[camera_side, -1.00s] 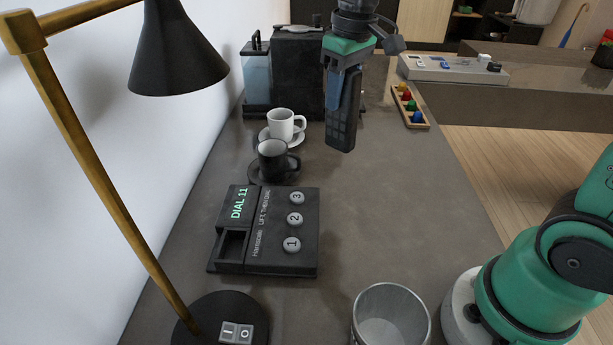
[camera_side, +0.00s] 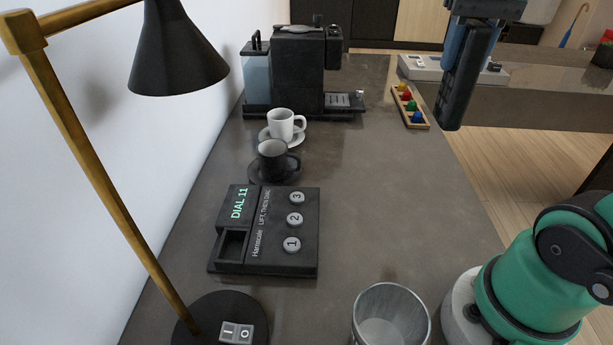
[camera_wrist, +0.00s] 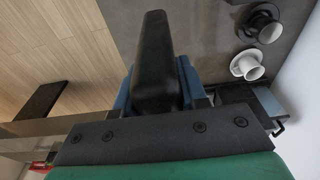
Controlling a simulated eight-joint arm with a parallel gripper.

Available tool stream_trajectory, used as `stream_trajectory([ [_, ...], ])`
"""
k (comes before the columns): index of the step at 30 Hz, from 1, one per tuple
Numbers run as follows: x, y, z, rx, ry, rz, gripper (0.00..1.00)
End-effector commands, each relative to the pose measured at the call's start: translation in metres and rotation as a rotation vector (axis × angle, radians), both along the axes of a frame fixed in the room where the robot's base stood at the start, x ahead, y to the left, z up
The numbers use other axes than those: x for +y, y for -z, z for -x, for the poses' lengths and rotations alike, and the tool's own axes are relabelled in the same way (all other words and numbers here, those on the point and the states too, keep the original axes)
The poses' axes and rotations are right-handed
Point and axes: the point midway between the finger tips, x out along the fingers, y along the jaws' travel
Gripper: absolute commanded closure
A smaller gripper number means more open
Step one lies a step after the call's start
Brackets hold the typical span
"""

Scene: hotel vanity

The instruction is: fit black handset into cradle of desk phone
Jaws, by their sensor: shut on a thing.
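The black desk phone (camera_side: 266,231) lies on the counter in the side view, with a lit "DIAL 11" display, several round numbered buttons and an empty cradle recess (camera_side: 231,247) at its left. My gripper (camera_side: 468,45) is at the upper right of the side view, shut on the black handset (camera_side: 461,88). The handset hangs down in the side view, well above the counter's right edge and far from the phone. In the wrist view the handset (camera_wrist: 154,65) points away from the camera between the blue fingers (camera_wrist: 190,85).
A black cup (camera_side: 272,160) and a white cup (camera_side: 281,125) on saucers stand behind the phone, with a coffee machine (camera_side: 299,75) beyond. A brass lamp (camera_side: 95,170) is at left, a metal bin (camera_side: 391,318) in front. The counter right of the phone is clear.

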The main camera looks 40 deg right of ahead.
Motion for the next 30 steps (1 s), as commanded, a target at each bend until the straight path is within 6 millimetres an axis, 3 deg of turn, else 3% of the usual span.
stream_trajectory([
  [15,0.0,0.124,0.0,0.0,-0.001,0.0,1.0],
  [30,0.0,0.171,-0.001,0.0,-0.001,0.0,1.0],
])
